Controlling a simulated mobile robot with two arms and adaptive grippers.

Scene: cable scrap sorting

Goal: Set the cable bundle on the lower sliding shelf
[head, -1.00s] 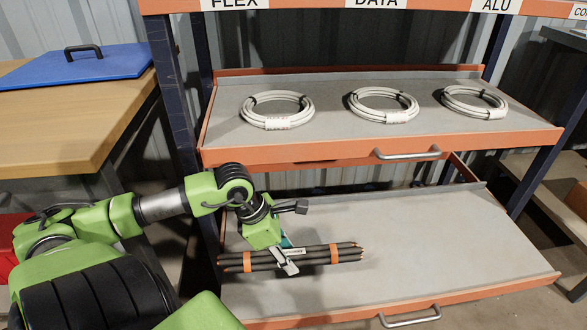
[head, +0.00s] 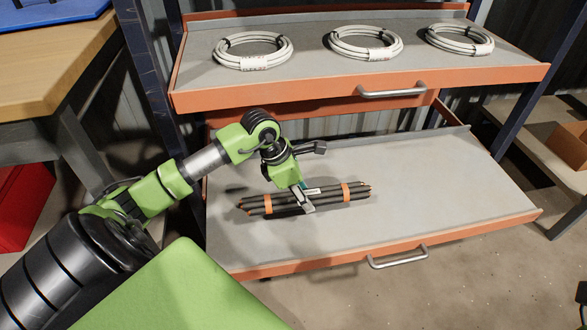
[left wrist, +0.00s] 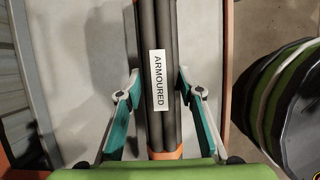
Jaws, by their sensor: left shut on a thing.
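The cable bundle (head: 330,195) is a set of dark grey straight lengths with orange bands. In the left wrist view the bundle (left wrist: 155,30) carries a white ARMOURED label. My left gripper (head: 304,201) is shut on its middle, with a finger on each side in the wrist view (left wrist: 158,75). The bundle lies level over the left half of the lower sliding shelf (head: 420,190), a grey board with an orange front edge, pulled out. I cannot tell whether it touches the board. My right gripper is out of view.
The upper shelf (head: 300,83) holds three white cable coils (head: 365,43) and overhangs the back of the lower one. The lower shelf's right half is clear. A rack post (head: 147,90) stands at left, beside a wooden table (head: 50,70). A metal handle (head: 397,257) is in front.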

